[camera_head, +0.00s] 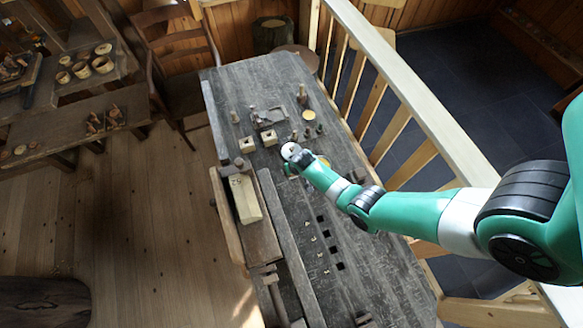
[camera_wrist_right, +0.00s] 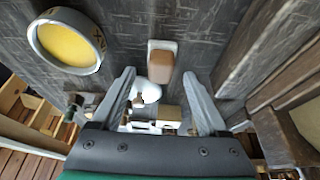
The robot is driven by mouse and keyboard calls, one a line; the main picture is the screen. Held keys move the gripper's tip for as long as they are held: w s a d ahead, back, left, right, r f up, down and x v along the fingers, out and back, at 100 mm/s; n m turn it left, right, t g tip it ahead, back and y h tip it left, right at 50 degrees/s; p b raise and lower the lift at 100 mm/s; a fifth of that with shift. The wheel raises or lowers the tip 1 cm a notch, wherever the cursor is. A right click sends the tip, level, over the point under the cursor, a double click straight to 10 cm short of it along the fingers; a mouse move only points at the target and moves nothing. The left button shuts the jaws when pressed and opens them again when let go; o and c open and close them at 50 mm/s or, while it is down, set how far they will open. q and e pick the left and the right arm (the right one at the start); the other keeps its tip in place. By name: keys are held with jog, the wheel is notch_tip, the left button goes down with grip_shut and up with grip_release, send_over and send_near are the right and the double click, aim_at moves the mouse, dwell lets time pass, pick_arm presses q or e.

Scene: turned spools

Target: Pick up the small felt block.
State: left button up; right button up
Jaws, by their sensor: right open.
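A small block with a brown upper part and a pale grey lower layer, which looks like the felt block (camera_wrist_right: 162,62), lies on the dark workbench (camera_head: 240,85) in the right wrist view. My right gripper (camera_wrist_right: 159,74) is open and empty. Its two fingers are spread wide, and the block shows just ahead of and between the fingertips. I cannot tell how far above the bench the fingers are. In the head view my right arm reaches in from the right, and I cannot make out the block beside its end. My left gripper is not in view.
A round dish with a yellow face (camera_wrist_right: 68,45) lies left of the block. A white rounded object (camera_wrist_right: 148,90) shows between the fingers. Two pale blocks with holes (camera_head: 247,144) (camera_head: 270,137) stand on the bench. A vise (camera_head: 230,218) holds a pale wooden piece (camera_head: 245,197) at the left edge.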

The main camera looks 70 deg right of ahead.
jog(key=shift+x, duration=0.85)
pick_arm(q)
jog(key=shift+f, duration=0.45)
pick_arm(e)
jog(key=shift+r, duration=0.1)
grip_shut()
jog(key=shift+r, duration=0.1)
